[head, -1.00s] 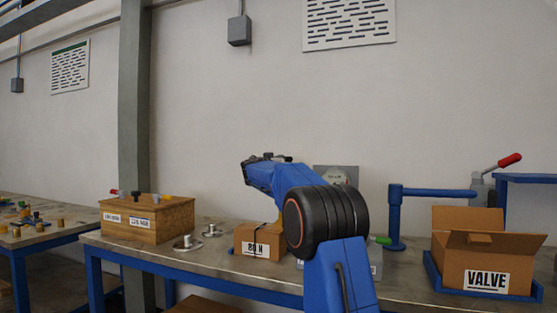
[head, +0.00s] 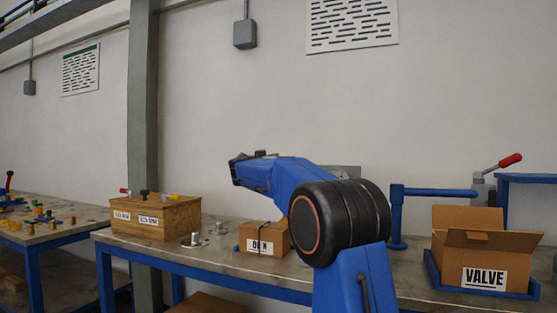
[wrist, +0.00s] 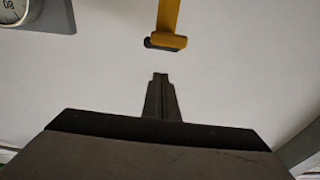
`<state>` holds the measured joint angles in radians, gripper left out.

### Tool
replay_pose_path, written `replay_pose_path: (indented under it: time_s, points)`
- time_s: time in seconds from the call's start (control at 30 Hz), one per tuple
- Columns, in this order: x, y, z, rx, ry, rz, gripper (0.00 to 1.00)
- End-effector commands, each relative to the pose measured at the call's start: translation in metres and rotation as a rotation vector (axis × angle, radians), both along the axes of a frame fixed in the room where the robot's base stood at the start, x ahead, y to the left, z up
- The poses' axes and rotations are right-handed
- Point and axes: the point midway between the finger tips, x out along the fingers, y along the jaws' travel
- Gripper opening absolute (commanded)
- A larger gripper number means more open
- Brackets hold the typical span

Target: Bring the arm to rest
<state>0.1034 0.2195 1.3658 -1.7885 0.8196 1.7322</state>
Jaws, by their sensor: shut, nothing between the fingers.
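In the wrist view my gripper (wrist: 160,77) shows as a narrow dark pair of fingers, closed together with nothing between them. In the head view my blue arm is folded, with its bent part raised above the bench and a large black joint at the front. My gripper is hidden there behind the arm. A yellow bar with a dark end (wrist: 167,35) shows just past the fingertips in the wrist view, with a visible gap in the picture. I cannot tell what it belongs to.
A gauge (wrist: 14,10) on a grey panel is at the wrist view's upper left. On the bench are a wooden box (head: 155,217), flanged metal parts (head: 192,240), a small carton (head: 264,238), a blue pipe stand (head: 397,215) and an open VALVE carton (head: 484,265).

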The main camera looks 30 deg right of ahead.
Motion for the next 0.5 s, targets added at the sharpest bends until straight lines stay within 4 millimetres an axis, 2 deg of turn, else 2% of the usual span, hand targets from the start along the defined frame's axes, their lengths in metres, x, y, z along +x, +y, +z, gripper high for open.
replay_pose_path:
  time_s: [0.2, 0.5]
  points:
    - [-0.014, 0.018, 0.002, 0.001, 0.001, 0.001, 0.00]
    - [-0.020, 0.021, 0.001, 0.005, 0.007, -0.002, 0.00]
